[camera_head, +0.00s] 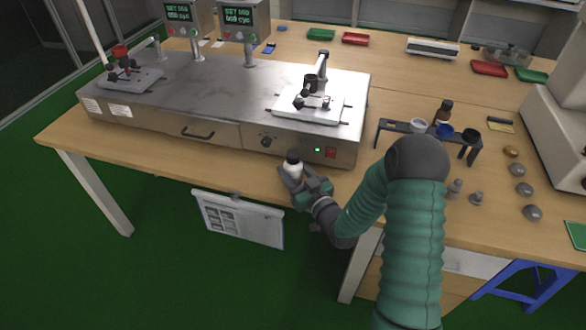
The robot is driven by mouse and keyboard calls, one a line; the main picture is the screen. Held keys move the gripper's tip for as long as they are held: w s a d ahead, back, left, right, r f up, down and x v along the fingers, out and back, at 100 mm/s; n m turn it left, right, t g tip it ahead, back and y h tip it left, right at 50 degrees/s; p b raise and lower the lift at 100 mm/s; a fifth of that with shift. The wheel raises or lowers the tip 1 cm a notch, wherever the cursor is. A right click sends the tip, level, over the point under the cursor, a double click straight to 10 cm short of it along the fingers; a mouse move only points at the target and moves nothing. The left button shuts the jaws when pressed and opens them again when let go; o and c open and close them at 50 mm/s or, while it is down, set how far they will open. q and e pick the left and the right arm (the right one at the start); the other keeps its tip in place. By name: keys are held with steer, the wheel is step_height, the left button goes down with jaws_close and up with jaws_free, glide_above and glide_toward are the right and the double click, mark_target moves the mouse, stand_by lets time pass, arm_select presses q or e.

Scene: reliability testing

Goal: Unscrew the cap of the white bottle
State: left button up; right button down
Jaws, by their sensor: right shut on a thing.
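The white bottle (293,170) with its black cap (293,156) stands upright near the front edge of the wooden table, in front of the metal machine. The cap sits on the bottle's top. My right gripper (293,177) comes from the front right and is shut on the white bottle, with its fingers at the lower body. The fingers hide the bottle's base, so I cannot tell whether it touches the table. My left gripper is not in the picture.
The metal machine (215,95) with a white platform (318,103) stands close behind the bottle. A dark rack (400,127) with cups and a brown bottle (444,110) is to the right. Several grey weights (524,189) lie farther right. A clipboard (240,218) hangs below the table edge.

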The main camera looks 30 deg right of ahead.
mark_target(296, 164)
steer(key=shift+r, duration=0.7)
step_height(296, 164, up, 3)
steer(key=shift+f+p, duration=0.2)
steer(key=shift+p, duration=0.55)
steer(key=s, duration=0.2)
steer(key=s+a, duration=0.1)
steer(key=s, duration=0.4)
steer(key=shift+s+a+r, duration=0.15)
steer(key=shift+s+a, duration=0.2)
steer(key=shift+a, duration=0.05)
steer(key=s+a+p, duration=0.2)
steer(key=s+p, duration=0.6)
steer(key=p, duration=0.3)
steer(key=shift+r, duration=0.35)
steer(key=c, duration=1.3)
jaws_free()
jaws_close()
